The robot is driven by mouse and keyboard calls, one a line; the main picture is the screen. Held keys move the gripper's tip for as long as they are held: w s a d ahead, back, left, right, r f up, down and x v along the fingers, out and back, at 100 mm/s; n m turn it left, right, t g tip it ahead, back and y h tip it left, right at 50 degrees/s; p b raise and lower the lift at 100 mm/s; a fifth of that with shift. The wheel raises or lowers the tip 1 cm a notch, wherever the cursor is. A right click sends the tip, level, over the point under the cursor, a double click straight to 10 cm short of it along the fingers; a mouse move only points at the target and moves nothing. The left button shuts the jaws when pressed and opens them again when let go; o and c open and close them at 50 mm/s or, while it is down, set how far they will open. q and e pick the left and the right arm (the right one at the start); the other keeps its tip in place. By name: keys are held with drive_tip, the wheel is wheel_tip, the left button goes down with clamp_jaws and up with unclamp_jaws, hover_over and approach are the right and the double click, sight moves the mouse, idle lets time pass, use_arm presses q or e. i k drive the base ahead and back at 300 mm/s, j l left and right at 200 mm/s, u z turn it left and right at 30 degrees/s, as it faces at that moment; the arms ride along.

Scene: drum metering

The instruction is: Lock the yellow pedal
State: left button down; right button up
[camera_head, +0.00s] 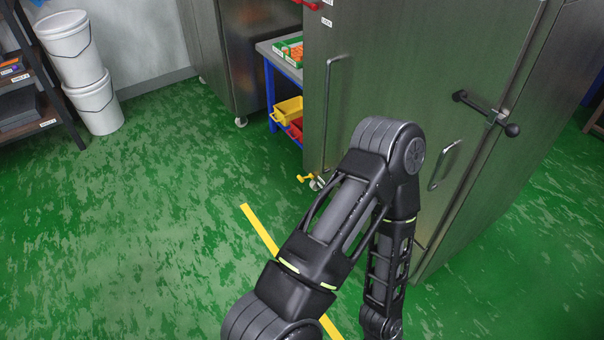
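The yellow pedal (304,178) is small and sits low at the near left corner of a large steel cabinet (425,70), beside a caster wheel (317,184) near the green floor. It is too small to tell whether it is up or pressed down. One of my black arms rises from the bottom middle, bends at the elbow in front of the cabinet and runs back down out of the picture. Its gripper is outside the frame. My other gripper is not visible either.
A yellow floor line (259,229) runs under my arm. A blue-framed shelf (270,85) with a yellow bin (287,111) stands behind the cabinet. White buckets (97,103) are stacked at the left by a dark rack (38,85). The left floor is clear.

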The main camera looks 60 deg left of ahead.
sight(301, 179)
drive_tip(key=u, duration=1.9)
drive_tip(key=i+u, duration=0.25)
drive_tip(key=i, duration=0.25)
drive_tip(key=i+l+u, duration=0.1)
drive_tip(key=i+u, duration=0.2)
drive_tip(key=i, duration=0.15)
drive_tip(key=i+l+u, duration=0.25)
drive_tip(key=i, duration=0.2)
drive_tip(key=i+l+u, duration=0.3)
drive_tip(key=i, duration=0.15)
drive_tip(key=i+l, duration=0.4)
